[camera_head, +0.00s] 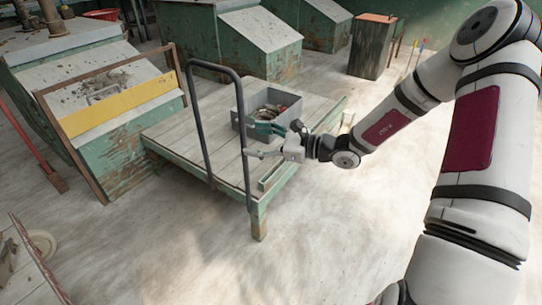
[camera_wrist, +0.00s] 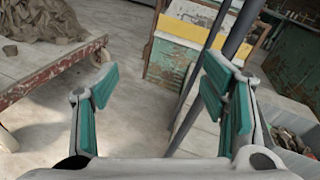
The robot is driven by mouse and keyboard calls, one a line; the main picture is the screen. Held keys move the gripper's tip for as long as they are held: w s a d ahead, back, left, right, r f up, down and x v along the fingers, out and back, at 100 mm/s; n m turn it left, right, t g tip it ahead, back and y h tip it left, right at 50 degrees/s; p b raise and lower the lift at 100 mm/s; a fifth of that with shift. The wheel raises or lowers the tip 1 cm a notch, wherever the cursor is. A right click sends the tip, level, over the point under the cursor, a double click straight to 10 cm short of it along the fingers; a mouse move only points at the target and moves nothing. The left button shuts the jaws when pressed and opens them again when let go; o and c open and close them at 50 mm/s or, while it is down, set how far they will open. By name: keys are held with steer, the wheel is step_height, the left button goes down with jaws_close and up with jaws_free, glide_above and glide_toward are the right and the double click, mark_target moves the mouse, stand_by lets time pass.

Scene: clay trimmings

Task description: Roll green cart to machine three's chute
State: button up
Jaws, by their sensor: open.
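The green cart (camera_head: 185,130) has a plank deck, a worn green frame and a tall dark loop handle (camera_head: 205,130) at its near left end. The handle's dark posts (camera_wrist: 235,42) also show in the wrist view, close to my right finger. My gripper (camera_head: 252,141) is open above the deck, with its fingers beside the handle's right post. In the wrist view my gripper (camera_wrist: 160,72) has its teal pads wide apart. I cannot tell whether a post lies between the fingers or beyond them. No machine number is readable, so I cannot tell which is machine three.
A grey bin (camera_head: 239,119) with scraps stands on the deck. A green machine with a yellow board (camera_head: 118,103) stands left of the cart. More green machines (camera_head: 262,38) stand behind, with a dark block (camera_head: 371,50) at back right. The near floor (camera_head: 330,240) is clear.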

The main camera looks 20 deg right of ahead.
mark_target(245, 133)
steer(key=w+d+f+m+t+h+b, duration=0.2)
steer(key=w+d+f+m+t, duration=0.2)
steer(key=d+f+m, duration=0.2)
steer(key=shift+b+x, duration=1.5)
steer(key=shift+x, duration=4.5)
steer(key=shift+s+a+f, duration=0.1)
jaws_close()
